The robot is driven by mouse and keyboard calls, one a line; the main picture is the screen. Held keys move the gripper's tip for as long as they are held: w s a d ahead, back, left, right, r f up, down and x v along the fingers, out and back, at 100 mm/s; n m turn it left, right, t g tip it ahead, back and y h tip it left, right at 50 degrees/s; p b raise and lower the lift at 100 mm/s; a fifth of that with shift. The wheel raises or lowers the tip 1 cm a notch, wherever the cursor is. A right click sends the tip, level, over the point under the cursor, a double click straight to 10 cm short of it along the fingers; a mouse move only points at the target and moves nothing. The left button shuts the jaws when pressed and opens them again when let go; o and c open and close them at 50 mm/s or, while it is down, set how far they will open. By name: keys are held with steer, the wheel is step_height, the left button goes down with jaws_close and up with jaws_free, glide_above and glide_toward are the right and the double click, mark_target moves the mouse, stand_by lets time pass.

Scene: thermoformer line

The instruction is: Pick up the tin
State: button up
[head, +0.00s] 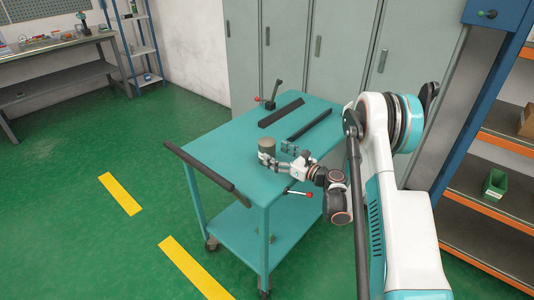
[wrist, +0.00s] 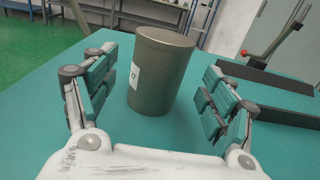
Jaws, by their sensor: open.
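The tin (wrist: 160,75) is a dark olive-grey cylinder with a lid and a white label on its left side. It stands upright on the teal cart top (wrist: 45,130). In the head view the tin (head: 267,145) is near the middle of the cart, just beyond my gripper. My gripper (wrist: 158,100) is open, with one padded finger on each side of the tin. A gap shows between the tin and each finger, wider on the right. In the head view my gripper (head: 275,157) is low over the cart top, its fingers partly hidden.
Two dark bars (head: 281,109) lie on the cart beyond the tin. A red-knobbed lever clamp (head: 270,95) stands at the far edge. The cart's dark handle (head: 198,165) is at the left. Grey cabinets (head: 290,50) stand behind, and blue shelving (head: 460,130) is at the right.

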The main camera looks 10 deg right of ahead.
mark_target(267, 148)
steer(key=b+x, duration=0.2)
steer(key=x, duration=0.3)
steer(key=shift+w+a, duration=0.1)
steer(key=c, duration=1.4)
steer(key=shift+o, duration=0.2)
steer(key=shift+r, duration=0.1)
